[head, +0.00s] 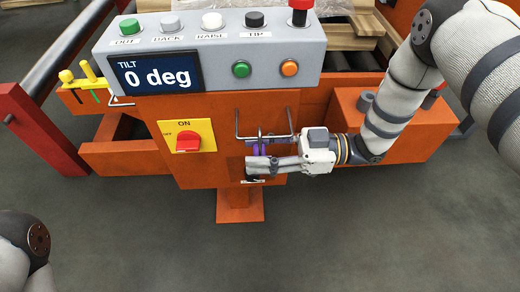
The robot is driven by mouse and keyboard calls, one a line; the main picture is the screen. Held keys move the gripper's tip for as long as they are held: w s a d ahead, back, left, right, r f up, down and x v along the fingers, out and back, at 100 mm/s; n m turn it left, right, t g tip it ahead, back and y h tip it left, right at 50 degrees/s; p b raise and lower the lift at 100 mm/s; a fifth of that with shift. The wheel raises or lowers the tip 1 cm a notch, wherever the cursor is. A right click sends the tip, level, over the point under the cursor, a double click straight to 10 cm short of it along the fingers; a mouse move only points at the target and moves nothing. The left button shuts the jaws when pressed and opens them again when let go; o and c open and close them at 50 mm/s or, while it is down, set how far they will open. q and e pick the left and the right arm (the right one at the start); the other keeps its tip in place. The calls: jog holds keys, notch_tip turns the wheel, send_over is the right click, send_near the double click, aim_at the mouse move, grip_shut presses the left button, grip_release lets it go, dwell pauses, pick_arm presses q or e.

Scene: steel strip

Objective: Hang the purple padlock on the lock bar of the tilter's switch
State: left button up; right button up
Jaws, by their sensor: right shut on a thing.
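The tilter's switch (187,142) is a red knob on a yellow plate marked ON and OFF, on the orange front below the display. To its right, a bent grey wire bar (237,122) stands out from the orange front. My right gripper (256,164) reaches in from the right, just under this wire bar. It is shut on the purple padlock (257,150), which is mostly hidden by the fingers. I cannot tell whether the padlock's shackle is around the wire or only near it. No separate lock bar shows clearly at the switch. My left gripper is out of view.
The grey control box (215,60) with push buttons and a "0 deg" display (155,76) overhangs the switch. Yellow-handled items (87,72) and a small wire hook (121,103) are at the left. A red post (40,130) stands far left. The floor in front is clear.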

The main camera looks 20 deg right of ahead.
jog(key=shift+f+b, duration=0.35)
jog(key=shift+f, duration=0.25)
jog(key=o, duration=1.3)
